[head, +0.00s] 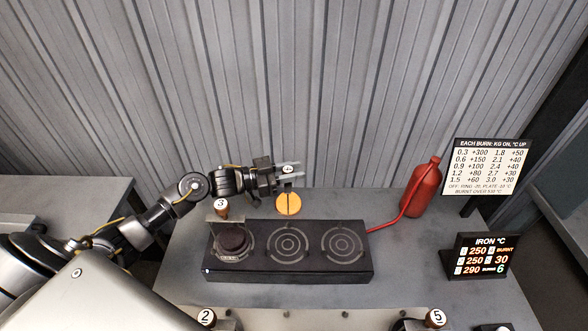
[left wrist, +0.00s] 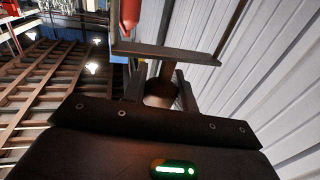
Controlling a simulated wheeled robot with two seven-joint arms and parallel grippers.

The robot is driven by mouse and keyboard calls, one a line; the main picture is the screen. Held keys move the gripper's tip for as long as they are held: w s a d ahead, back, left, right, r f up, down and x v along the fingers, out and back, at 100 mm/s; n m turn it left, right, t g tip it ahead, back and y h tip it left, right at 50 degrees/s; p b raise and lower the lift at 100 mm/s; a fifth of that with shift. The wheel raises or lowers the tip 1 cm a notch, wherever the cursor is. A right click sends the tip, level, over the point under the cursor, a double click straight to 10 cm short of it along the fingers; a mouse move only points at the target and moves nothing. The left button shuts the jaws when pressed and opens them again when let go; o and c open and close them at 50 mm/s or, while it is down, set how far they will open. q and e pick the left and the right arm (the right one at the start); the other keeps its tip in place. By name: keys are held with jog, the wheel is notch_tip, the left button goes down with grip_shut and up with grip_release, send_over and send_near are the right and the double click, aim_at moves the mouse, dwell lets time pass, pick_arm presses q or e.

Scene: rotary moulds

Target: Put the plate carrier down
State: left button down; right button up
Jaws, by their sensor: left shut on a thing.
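My left gripper (head: 291,171) is above the table behind the black burner unit, its fingers shut around a handle with a white round cap. I take this held thing to be the plate carrier; in the left wrist view its brown post and crossbar (left wrist: 165,53) show beyond the fingers. An orange disc (head: 288,204) with a dark line down its middle shows just below the gripper in the head view. I cannot tell for sure whether it hangs from the carrier or how high it is. My right gripper is not in view.
The black burner unit (head: 290,268) has three rings; a dark round iron marked 3 (head: 232,238) sits on the left ring. A red bottle (head: 421,188) with a hose stands at the right, near two signs (head: 487,168). Handles marked 2 and 5 show at the front.

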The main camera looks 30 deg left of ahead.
pick_arm(q)
jog(key=c, duration=1.5)
grip_release()
jog(key=shift+f, duration=0.1)
jog(key=shift+c, duration=0.2)
jog(key=o, duration=0.4)
jog(key=shift+o, duration=0.2)
jog(key=b+v, duration=0.2)
jog(key=v, duration=0.5)
jog(key=shift+s+a, duration=0.15)
jog(key=shift+a, duration=0.05)
jog(key=shift+r, duration=0.2)
